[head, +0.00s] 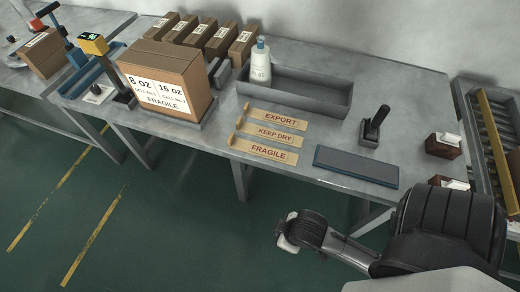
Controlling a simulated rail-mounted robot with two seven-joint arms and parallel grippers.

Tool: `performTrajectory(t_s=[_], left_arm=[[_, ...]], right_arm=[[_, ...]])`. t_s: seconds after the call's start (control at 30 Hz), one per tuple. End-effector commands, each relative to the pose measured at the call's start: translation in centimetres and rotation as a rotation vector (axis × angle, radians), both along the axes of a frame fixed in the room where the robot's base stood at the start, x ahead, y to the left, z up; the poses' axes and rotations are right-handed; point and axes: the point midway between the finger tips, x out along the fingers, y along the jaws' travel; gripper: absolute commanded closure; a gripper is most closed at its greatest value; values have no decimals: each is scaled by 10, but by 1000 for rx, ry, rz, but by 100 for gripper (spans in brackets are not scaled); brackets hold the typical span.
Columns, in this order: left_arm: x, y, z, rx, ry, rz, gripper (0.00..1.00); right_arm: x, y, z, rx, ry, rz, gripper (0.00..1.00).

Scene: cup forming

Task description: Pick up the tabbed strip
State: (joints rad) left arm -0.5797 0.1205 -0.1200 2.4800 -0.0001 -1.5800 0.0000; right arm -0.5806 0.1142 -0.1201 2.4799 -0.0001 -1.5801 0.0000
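Three tan strips lie side by side on the grey bench, each with a raised tab at its left end. The strip reading EXPORT (278,119) is farthest back, the KEEP DRY strip (276,135) is in the middle, and the FRAGILE strip (267,153) is nearest the front edge. My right arm reaches in from the lower right. Its far end, with my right gripper (287,241), hangs in front of the bench, apart from the strips. Its fingers cannot be made out. My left gripper is out of view.
A large carton (165,80) stands left of the strips. A grey tray (295,94) with a white bottle (261,66) is behind them. A dark blue pad (355,167) and a black-handled stamp (374,128) are to the right. Bare bench surrounds the strips.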

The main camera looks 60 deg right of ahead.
Motion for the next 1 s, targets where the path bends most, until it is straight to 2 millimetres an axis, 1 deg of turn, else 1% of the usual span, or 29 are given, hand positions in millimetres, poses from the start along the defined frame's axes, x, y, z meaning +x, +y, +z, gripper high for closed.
performTrajectory(t_s=[0.33, 0.77, 0.8, 1.0], left_arm=[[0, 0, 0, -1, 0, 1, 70], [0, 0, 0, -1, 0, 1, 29], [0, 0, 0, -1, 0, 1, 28], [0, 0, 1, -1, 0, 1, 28]], right_arm=[[0, -3, 0, -9, 0, 5, 100], [0, -3, 0, -9, 0, 5, 100], [0, -3, 0, -8, 0, 6, 100], [0, -1, 1, -4, -1, 3, 100]])
